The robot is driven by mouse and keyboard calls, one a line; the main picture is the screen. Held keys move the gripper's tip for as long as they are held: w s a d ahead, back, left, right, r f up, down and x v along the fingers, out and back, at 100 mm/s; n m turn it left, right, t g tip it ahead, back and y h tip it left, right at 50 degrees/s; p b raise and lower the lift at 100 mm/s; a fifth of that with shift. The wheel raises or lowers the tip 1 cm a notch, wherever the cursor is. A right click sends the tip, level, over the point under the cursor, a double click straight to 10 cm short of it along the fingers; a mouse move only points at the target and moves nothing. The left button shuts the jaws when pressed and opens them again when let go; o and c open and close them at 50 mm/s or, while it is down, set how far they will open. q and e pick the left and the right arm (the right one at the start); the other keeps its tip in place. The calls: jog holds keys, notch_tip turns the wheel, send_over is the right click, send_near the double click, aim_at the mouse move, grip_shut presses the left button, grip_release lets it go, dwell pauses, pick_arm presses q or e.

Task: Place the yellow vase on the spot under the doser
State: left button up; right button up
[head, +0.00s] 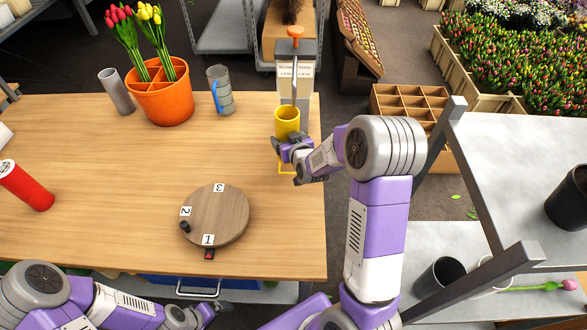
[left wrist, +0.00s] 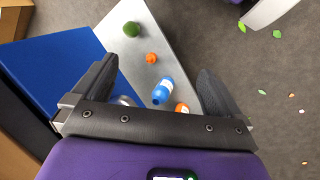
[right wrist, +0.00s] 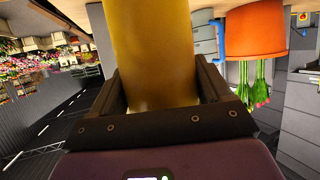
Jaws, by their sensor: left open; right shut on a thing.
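The yellow vase (head: 287,120) is upright at the right side of the wooden table, in front of the doser (head: 296,75) with its orange top. My right gripper (head: 290,145) is shut on the vase, which fills the space between its fingers in the right wrist view (right wrist: 152,60). I cannot tell whether the vase touches the table. My left gripper (left wrist: 165,90) is open and empty, low at the table's front edge.
An orange divided pot (head: 165,100) with tulips, a grey cylinder (head: 116,92) and a grey jug with a blue handle (head: 221,90) stand at the back left. A round numbered board (head: 217,215) lies at the front. The table's middle is clear.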

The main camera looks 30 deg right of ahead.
aim_at(298, 127)
jog(key=d+r+b, duration=0.2)
jog(key=b, duration=0.1)
jog(key=d+r+b, duration=0.1)
jog(key=r, duration=0.1)
jog(key=shift+w, duration=0.35)
jog(key=shift+r+b, duration=0.25)
jog(key=shift+b, duration=0.1)
notch_tip(298, 127, down, 10)
jog(key=b, duration=0.3)
jog(key=shift+a+r, duration=0.15)
jog(key=shift+r, duration=0.1)
jog(key=shift+b, duration=0.4)
jog(key=o, duration=0.8)
jog(key=shift+f, duration=0.25)
jog(key=o, duration=0.4)
jog(key=shift+r, duration=0.1)
jog(key=shift+r, duration=0.1)
